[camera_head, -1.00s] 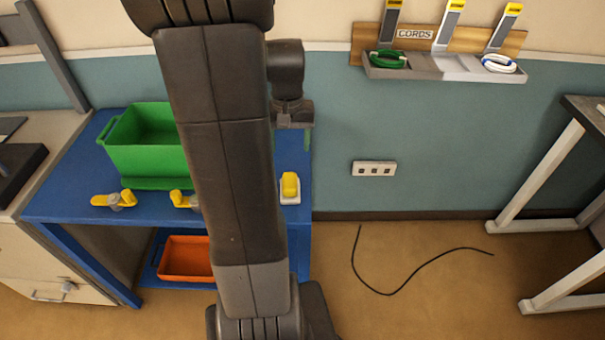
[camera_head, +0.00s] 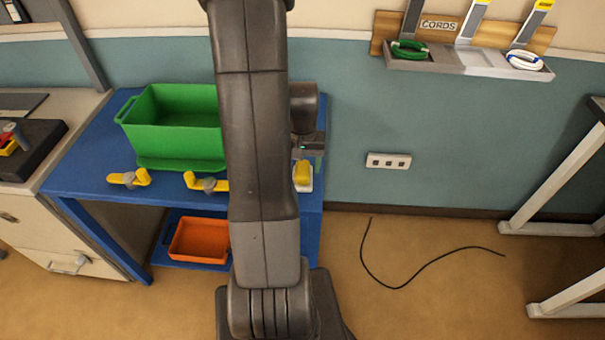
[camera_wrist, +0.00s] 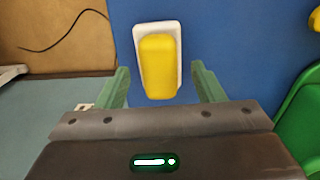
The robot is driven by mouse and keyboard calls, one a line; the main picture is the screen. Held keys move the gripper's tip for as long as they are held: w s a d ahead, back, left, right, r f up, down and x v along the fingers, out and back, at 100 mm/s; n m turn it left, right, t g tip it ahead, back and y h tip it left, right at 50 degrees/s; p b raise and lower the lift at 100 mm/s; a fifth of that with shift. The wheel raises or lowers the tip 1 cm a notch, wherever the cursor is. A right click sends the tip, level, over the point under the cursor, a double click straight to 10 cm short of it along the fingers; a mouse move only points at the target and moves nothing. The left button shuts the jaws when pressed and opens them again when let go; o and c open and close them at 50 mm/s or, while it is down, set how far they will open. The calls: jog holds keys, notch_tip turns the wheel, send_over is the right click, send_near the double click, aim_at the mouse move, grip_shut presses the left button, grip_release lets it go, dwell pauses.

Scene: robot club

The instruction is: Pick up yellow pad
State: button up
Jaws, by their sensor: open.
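The yellow pad (camera_head: 302,175) sits on a small white tray (camera_head: 304,187) near the right end of the blue table. In the wrist view the yellow pad (camera_wrist: 158,66) lies on the white tray (camera_wrist: 173,28), ahead of my gripper. My gripper (camera_wrist: 160,85) is open, with one green finger on each side of the pad's near end in the picture. I see no contact. In the head view my gripper (camera_head: 312,155) is partly hidden by my arm, just behind and above the pad.
A green bin (camera_head: 170,130) stands on the blue table (camera_head: 85,185), left of my arm. Two yellow-and-grey parts (camera_head: 128,178) lie at the table's front edge. An orange bin (camera_head: 200,240) is on the lower shelf. A black cord (camera_head: 400,285) lies on the floor at right.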

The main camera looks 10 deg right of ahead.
jog(key=shift+f, duration=0.85)
jog(key=c, duration=1.1)
jog(key=shift+o, duration=0.2)
